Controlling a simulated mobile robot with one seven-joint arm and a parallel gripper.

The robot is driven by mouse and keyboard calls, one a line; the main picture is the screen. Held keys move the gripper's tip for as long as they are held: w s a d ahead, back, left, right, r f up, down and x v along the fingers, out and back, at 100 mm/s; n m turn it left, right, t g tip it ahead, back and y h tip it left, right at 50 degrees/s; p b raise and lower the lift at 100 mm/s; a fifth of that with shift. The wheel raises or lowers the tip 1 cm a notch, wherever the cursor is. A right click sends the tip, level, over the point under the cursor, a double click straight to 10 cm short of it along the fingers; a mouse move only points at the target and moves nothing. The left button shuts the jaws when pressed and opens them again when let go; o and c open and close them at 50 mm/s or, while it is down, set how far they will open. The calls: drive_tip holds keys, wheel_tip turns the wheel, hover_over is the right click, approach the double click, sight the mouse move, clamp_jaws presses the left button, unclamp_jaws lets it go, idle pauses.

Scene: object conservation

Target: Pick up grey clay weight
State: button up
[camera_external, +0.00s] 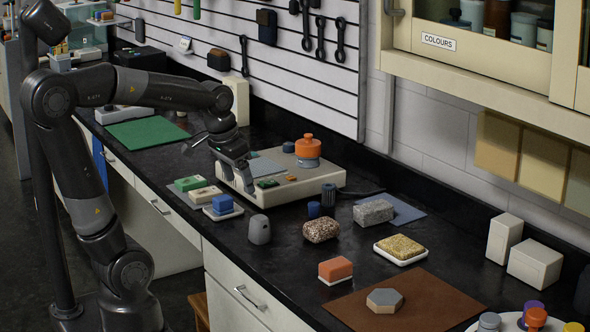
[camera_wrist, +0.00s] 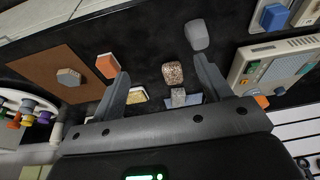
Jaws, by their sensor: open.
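The grey clay weight (camera_external: 259,229), a small rounded upright lump, stands on the black counter in front of the white bench device. It also shows at the top of the wrist view (camera_wrist: 197,34), beyond the right-hand finger and apart from it. My gripper (camera_external: 241,178) is open and empty, up and behind the weight, in front of the device in the external view. In the wrist view the two fingers of my gripper (camera_wrist: 161,67) are spread wide with nothing held. A speckled brown stone (camera_external: 321,230) sits to the right of the weight; it shows between the fingers (camera_wrist: 173,73).
The white bench device (camera_external: 320,185) stands close behind the weight, with an orange pot (camera_external: 308,148) on it. Blue (camera_external: 222,204), cream and green blocks lie left. A grey stone block (camera_external: 374,212), yellow sponge (camera_external: 399,246) and orange block (camera_external: 335,268) lie right. Counter in front is clear.

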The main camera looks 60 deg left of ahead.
sight(260, 217)
drive_tip(key=w+a+f+g, duration=0.1)
drive_tip(key=w+a+f, duration=0.1)
drive_tip(key=w+a, duration=0.1)
drive_tip(key=w+a+f+g, duration=0.1)
drive_tip(key=w+a+f, duration=0.2)
drive_tip(key=w, duration=0.1)
drive_tip(key=w+a+f+g, duration=0.1)
drive_tip(key=w+a+f, duration=0.1)
drive_tip(key=w+a, duration=0.1)
drive_tip(key=shift+w+a+f+n, duration=0.3)
drive_tip(key=shift+w+f+n, duration=0.1)
drive_tip(key=shift+w, duration=0.1)
wheel_tip(260, 217, down, 5)
drive_tip(key=shift+r, duration=0.2)
drive_tip(key=shift+d+f, duration=0.2)
drive_tip(key=shift+f, duration=2.7)
drive_tip(key=shift+c, duration=0.4)
drive_tip(key=c, duration=1.1)
